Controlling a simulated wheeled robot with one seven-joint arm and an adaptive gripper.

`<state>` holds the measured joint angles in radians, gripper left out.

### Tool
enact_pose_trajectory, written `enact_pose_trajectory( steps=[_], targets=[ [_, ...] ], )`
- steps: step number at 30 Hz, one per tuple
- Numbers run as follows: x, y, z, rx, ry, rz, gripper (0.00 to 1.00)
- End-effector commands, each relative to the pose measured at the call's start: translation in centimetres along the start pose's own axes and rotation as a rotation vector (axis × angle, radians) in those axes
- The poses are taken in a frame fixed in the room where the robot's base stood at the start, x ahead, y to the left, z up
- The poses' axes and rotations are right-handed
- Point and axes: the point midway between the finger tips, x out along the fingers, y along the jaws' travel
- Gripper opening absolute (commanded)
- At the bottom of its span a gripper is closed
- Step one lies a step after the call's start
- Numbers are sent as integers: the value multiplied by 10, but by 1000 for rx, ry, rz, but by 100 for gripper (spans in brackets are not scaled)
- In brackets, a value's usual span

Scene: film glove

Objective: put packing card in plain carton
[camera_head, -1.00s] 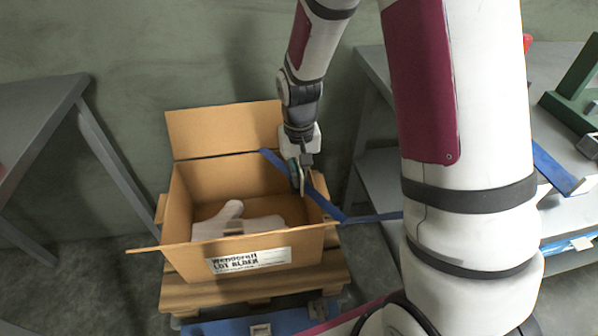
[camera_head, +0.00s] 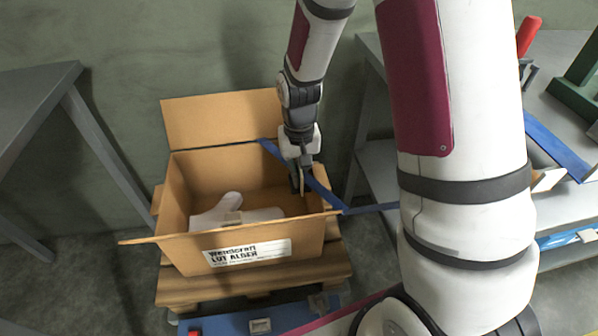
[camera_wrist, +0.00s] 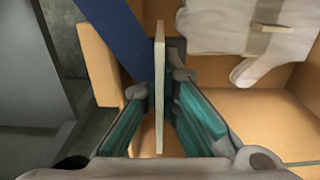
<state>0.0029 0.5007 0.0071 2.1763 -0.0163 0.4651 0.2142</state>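The plain carton (camera_head: 178,205) stands open, with a printed label (camera_head: 247,253) on its front. A pale glove (camera_head: 240,213) lies inside, and it also shows in the wrist view (camera_wrist: 215,28) with a small tag band. My gripper (camera_head: 298,188) points down at the carton's right wall, its tips near rim height. The packing card (camera_wrist: 160,92) stands upright, edge-on, between the teal-padded fingers in the wrist view. My gripper (camera_wrist: 163,85) appears closed on it, though the exact contact is hard to see. In the head view only a thin tan edge of the card shows.
A blue strap (camera_head: 325,192) crosses the carton's right side near my gripper. The carton rests on a wooden pallet (camera_head: 250,278). Grey tables stand at left (camera_head: 35,95) and right (camera_head: 375,160). The carton floor right of the glove looks clear.

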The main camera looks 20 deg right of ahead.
Motion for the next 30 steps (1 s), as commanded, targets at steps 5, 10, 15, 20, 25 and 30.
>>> enact_pose_trajectory(
  steps=[5, 10, 15, 20, 25, 30],
  targets=[
    [8, 0, 0, 0, -1, 0, 0],
    [14, 0, 0, 0, -1, 0, 0],
    [20, 0, 0, 0, -1, 0, 0],
    [26, 0, 0, 0, 0, 0, 0],
    [32, 0, 0, 0, 0, 0, 0],
    [38, 0, 0, 0, -1, 0, 0]
  ],
)
